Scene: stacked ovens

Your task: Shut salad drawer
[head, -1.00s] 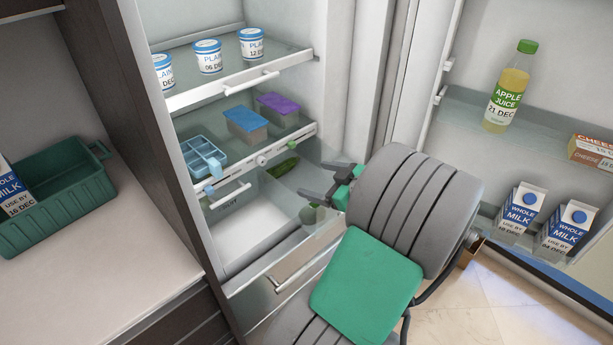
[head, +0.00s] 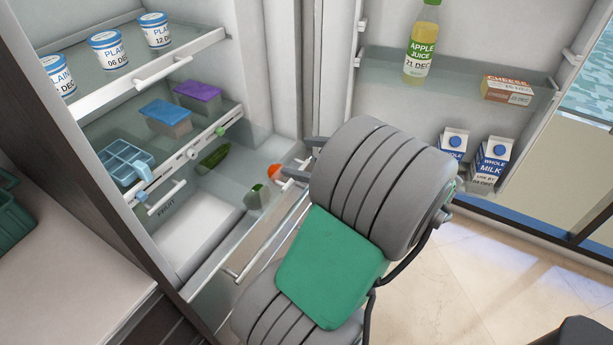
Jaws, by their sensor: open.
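The salad drawer (head: 262,236) is low in the fridge, with a clear front and a long pale handle bar. It appears pulled out some way; its exact opening is hard to judge. A green cucumber (head: 213,156), a cut green vegetable (head: 256,196) and an orange-red round item (head: 274,172) show in the low compartment. My gripper (head: 299,159) is open and empty, with its fingers pointing left near the drawer's right end, beside the orange-red item. I cannot tell whether it touches the drawer. My forearm hides part of the drawer's right side.
The fridge door stands open at right, with an apple juice bottle (head: 421,45), a cheese box (head: 507,89) and milk cartons (head: 491,162). Shelves above hold yogurt tubs (head: 108,49), boxes (head: 166,115) and a blue tray (head: 124,161). A counter (head: 75,270) is at left.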

